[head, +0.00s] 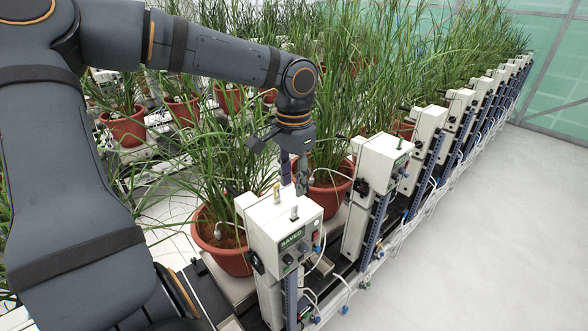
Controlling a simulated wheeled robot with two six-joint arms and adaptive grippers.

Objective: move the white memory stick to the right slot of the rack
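A small white stick (294,212), which looks like the white memory stick, stands upright on top of the nearest white control box (262,222). A yellowish stick (276,192) stands upright behind it and to its left on the same box. The box front has a green display reading "SAVED". I cannot make out the rack or its slots clearly. My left gripper (293,180) points down just above the far side of the box top, apart from the white stick. Its two fingers look spread, with nothing seen between them. My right gripper is not in view.
A potted plant (222,245) stands left of the box, another (328,190) behind it; their leaves reach around my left arm. A second control box (384,160) stands behind right. More boxes and cables line the row. The floor (490,240) at right is clear.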

